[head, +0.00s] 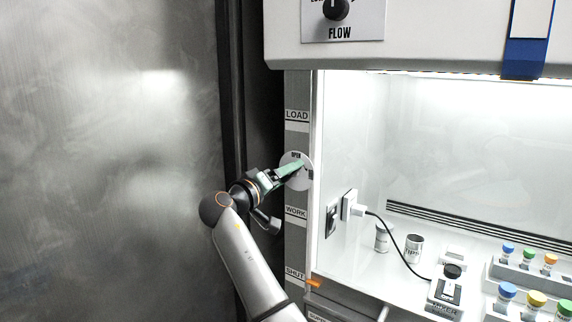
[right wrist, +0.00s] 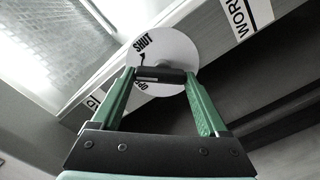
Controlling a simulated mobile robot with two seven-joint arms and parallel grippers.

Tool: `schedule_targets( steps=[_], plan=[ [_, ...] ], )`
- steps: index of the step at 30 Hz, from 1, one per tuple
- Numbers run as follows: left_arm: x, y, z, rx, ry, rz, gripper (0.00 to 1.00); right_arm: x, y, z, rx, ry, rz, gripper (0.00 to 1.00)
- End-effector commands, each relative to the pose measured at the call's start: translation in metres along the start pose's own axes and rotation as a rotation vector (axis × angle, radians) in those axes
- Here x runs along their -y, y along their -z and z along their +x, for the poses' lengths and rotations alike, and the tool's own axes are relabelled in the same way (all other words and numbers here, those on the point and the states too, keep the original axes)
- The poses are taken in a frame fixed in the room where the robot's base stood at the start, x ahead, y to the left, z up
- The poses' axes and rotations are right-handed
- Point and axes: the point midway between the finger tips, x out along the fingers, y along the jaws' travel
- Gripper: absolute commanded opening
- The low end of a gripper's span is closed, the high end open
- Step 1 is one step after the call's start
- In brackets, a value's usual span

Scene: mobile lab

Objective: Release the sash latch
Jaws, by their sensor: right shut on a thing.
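The sash latch is a round white plate (head: 293,157) with a small dark handle, on the grey post left of the cabinet opening. In the right wrist view the plate (right wrist: 178,48) reads SHUT with an arrow, plus a second, partly hidden word. The short black handle (right wrist: 160,76) lies across the plate between my green fingers. My right gripper (head: 301,164) is shut on this handle, and its fingers (right wrist: 160,78) sit at the handle's two ends. In the head view the fingers hide part of the plate. My left gripper is in neither view.
The post carries LOAD (head: 297,115), WORK (head: 296,212) and SHUT labels. A white plug (head: 352,206) with a black cord sticks out inside the cabinet to the right. Racks of capped vials stand further right. A metal wall (head: 110,160) fills the left.

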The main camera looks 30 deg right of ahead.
Motion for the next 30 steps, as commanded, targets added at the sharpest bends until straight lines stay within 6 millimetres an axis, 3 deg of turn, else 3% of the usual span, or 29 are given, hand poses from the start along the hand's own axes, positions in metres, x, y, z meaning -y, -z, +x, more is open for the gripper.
schedule_targets(
  steps=[18, 30],
  plan=[
    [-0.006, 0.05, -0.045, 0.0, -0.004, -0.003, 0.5, -0.001, 0.004, 0.0, -0.002, 0.0, -0.553, 0.22],
    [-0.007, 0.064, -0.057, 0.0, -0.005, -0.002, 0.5, 0.002, 0.003, 0.0, -0.002, 0.0, -0.734, 0.22]
  ],
)
